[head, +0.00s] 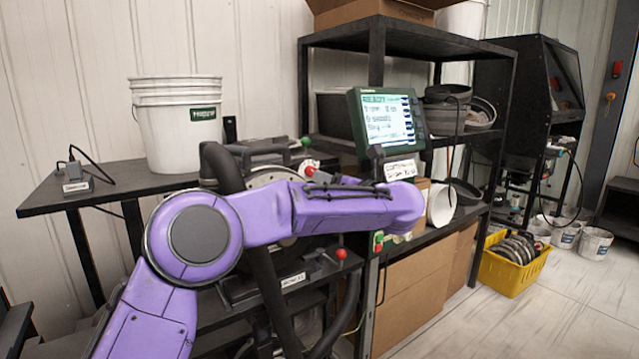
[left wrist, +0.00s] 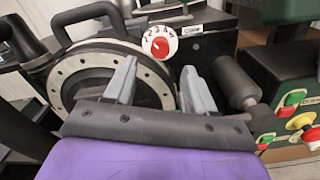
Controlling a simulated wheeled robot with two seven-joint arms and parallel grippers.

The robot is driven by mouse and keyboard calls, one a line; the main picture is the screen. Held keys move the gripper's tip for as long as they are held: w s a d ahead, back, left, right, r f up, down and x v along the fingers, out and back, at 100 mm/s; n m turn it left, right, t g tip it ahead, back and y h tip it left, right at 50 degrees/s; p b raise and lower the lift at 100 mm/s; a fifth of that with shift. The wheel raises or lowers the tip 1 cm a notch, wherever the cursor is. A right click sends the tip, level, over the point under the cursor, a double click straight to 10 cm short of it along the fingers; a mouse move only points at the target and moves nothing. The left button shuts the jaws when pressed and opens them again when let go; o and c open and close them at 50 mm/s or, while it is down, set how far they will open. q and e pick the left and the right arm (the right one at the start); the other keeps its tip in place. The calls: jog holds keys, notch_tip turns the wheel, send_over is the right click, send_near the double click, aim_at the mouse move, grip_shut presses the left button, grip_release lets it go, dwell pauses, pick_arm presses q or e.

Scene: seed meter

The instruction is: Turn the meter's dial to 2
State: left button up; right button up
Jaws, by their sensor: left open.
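The meter's dial (left wrist: 160,43) is a round red knob in a white ring with numerals along its top, in the left wrist view. Its pointer is too small to read with certainty. In the head view a small red and white part that looks like the dial (head: 310,169) shows just above my purple left arm. The meter's large round disc (left wrist: 68,76) with a ring of holes stands left of the dial. My left gripper (left wrist: 160,72) is open and empty. Its fingertips point toward the dial, which appears between and beyond them; contact cannot be told. My arm hides the gripper in the head view.
A black handle (left wrist: 82,14) arches above the disc. A dark cylinder (left wrist: 235,82) and a green control box (left wrist: 288,100) with buttons stand right of the fingers. A white bucket (head: 178,130), a green-framed screen (head: 388,122) and a yellow crate (head: 512,270) are farther around.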

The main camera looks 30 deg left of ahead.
pick_arm(q)
jog(key=v, duration=0.4)
jog(key=shift+b, duration=0.3)
